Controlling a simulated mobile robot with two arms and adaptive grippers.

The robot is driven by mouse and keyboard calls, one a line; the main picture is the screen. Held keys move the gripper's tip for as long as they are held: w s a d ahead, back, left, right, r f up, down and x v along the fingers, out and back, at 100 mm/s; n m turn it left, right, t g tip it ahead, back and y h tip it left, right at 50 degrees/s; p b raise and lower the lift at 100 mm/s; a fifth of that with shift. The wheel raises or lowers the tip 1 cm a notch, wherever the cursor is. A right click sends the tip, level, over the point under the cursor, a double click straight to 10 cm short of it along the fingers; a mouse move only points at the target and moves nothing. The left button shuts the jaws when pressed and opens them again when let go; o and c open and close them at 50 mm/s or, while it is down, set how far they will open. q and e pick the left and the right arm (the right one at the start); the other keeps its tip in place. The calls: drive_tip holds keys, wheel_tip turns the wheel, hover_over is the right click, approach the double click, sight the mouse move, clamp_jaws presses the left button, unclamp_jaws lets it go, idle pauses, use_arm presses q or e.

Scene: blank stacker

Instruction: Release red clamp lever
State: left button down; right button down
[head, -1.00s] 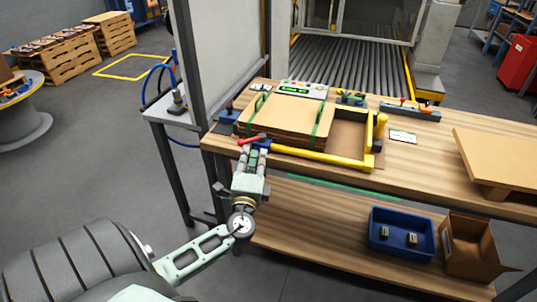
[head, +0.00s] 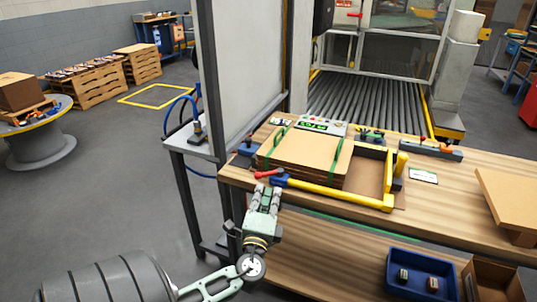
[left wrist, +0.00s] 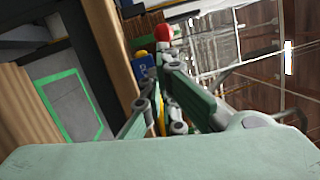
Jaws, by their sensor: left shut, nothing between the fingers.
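The red clamp lever (head: 268,173) sits at the front left corner of the yellow frame (head: 335,194), next to a blue clamp block (head: 280,181). The lever lies nearly level across the picture. The red part also shows near the top of the left wrist view (left wrist: 162,33), with the blue block (left wrist: 144,69) below and left of it. My left gripper (head: 268,188) is shut and empty, with its tips just in front of and below the lever. I cannot tell whether they touch it. My right gripper is not in view.
A stack of cardboard blanks (head: 308,152) with green straps lies inside the frame on the wooden workbench (head: 455,188). A grey panel (head: 245,70) stands left of the bench. A blue bin (head: 403,262) is on the lower shelf. The bench top right of the frame is partly clear.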

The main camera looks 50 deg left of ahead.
use_arm(q)
drive_tip(key=v, duration=1)
drive_tip(key=shift+s, duration=0.2)
drive_tip(key=shift+d, duration=0.1)
